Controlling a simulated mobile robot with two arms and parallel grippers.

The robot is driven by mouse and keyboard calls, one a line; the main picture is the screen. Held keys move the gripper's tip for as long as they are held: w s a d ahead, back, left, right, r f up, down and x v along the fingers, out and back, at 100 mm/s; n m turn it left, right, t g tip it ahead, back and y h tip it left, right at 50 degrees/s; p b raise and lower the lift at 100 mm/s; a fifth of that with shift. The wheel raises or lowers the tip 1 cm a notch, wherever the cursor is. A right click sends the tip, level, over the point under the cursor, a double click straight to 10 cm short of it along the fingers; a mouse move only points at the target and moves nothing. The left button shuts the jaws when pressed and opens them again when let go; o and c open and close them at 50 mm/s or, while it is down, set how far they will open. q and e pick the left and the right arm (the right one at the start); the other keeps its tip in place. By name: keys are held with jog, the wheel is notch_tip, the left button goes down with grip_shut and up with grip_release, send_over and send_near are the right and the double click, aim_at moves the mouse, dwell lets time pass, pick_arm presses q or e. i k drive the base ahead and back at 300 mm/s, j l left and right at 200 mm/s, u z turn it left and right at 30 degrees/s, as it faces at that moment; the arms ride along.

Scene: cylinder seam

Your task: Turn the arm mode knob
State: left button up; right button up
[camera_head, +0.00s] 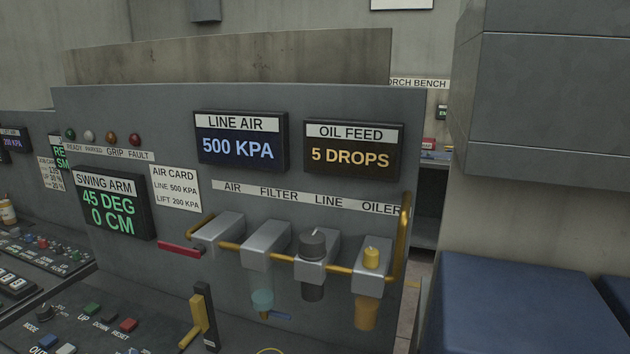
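A dark round knob (45,312) sits on the sloped control panel (130,342) at the lower left, just above a label reading MODE. It is small here, and I cannot tell which setting it points to. The SWING ARM display (110,204) above the panel reads 45 DEG and 0 CM in green. Neither of my grippers is in view.
Green and red buttons (129,325) and a lever with a yellow handle (197,314) stand right of the knob. An air line with grey blocks, a black knob (313,244) and a yellow cap (371,257) crosses the upright panel. A blue-topped block (515,300) is at right.

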aim_at(45, 312)
jog(key=u, duration=1.35)
